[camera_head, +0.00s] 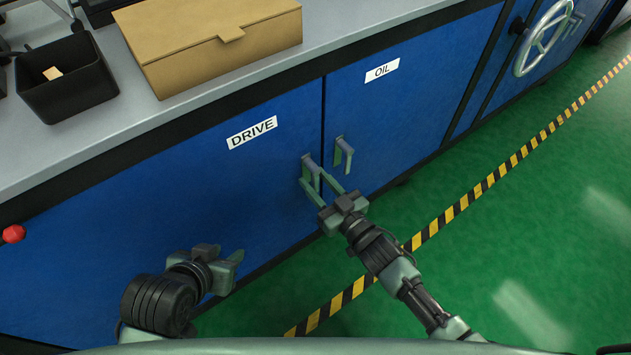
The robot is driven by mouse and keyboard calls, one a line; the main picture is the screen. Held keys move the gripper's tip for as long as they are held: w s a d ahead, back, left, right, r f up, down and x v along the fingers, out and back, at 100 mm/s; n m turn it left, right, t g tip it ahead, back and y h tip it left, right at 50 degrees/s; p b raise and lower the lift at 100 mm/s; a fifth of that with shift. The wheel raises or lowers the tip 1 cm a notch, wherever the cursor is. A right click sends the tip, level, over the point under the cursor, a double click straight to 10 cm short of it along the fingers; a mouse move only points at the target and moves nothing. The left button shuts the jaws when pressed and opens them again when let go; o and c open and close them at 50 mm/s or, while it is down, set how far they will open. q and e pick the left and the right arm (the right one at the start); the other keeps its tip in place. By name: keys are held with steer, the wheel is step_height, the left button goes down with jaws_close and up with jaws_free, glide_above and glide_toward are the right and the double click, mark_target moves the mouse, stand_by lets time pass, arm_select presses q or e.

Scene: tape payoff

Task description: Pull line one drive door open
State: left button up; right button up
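The blue DRIVE door (225,190) carries a white label reading DRIVE (252,132) and looks closed, flush with its neighbour. Its grey-green handle (311,170) is at the door's right edge. My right gripper (314,176) is at this handle, with its two fingers apart and the handle's lower part between or just beside them. Whether the fingers touch the handle cannot be told. My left gripper (237,268) is low in front of the DRIVE door, away from the handle, empty, with its fingers apart.
The OIL door (400,120) with its own handle (343,153) is just right. A cardboard box (215,45) and black bin (65,85) stand on the grey counter. A handwheel (543,40) is far right, a red knob (13,234) far left. Green floor with striped tape (470,192) is clear.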

steer(key=shift+w+a, duration=0.1)
steer(key=shift+w, duration=0.05)
steer(key=shift+c, duration=0.3)
jaws_close()
stand_by(1.1)
